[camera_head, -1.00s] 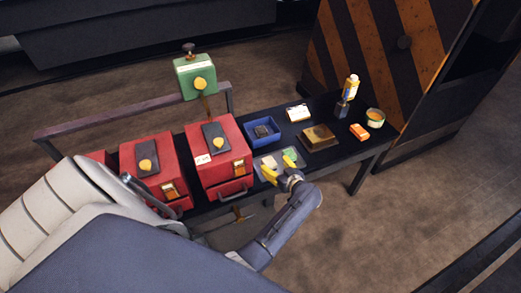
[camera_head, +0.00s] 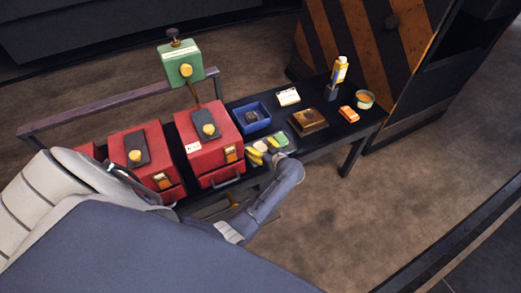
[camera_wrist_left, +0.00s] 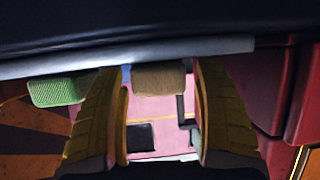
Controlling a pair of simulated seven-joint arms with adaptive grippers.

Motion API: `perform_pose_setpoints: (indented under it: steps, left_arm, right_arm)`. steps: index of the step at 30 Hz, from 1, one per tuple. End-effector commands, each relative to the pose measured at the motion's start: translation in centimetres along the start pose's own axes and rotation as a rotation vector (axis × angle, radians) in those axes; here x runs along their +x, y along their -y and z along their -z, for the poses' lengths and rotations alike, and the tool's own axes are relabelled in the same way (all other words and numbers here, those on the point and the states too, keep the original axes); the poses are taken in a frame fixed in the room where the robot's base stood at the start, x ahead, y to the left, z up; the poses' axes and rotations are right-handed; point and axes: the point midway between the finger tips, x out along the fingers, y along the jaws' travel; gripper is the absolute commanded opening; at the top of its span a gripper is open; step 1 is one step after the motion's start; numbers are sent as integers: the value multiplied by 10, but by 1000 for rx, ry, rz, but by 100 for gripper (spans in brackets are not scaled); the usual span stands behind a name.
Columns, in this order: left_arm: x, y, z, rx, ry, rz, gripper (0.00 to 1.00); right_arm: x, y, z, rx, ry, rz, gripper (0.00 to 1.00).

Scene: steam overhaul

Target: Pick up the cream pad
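The cream pad (camera_head: 260,147) lies in a shallow tray at the near edge of the dark table, beside the green pad (camera_head: 281,139). My left gripper (camera_head: 264,151) is at the tray, with its yellow fingers spread on either side of the cream pad. In the left wrist view the fingers (camera_wrist_left: 162,115) stand apart. The cream pad (camera_wrist_left: 158,78) shows tan and shaded between their far ends, and the green pad (camera_wrist_left: 57,90) is outside the left finger. I cannot tell whether the fingers touch the pad. My right gripper is not in view.
Red boxes (camera_head: 208,146) stand left of the tray. A bottle (camera_head: 340,69), an orange item (camera_head: 348,114) and a round tin (camera_head: 364,99) are farther right.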

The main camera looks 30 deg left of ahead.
Motion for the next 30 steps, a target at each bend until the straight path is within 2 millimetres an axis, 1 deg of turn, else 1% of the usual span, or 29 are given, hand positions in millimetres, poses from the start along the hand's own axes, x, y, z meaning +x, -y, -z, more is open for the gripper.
perform_pose_setpoints:
  steps: [1, 2, 15, 25, 30]
  left_arm:
    - [0, 0, 0, 0, 0, 0, 64]
    - [0, 0, 0, 0, 0, 0, 60]
    - [0, 0, 0, 0, 0, 0, 9]
    - [0, 0, 1, 0, 0, 0, 9]
    - [-3, 0, 7, -2, 0, 0, 9]
  right_arm:
    - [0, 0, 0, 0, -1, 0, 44]
    - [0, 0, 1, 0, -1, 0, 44]
    - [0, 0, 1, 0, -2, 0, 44]
    - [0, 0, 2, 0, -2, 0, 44]
    - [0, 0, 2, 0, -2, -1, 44]
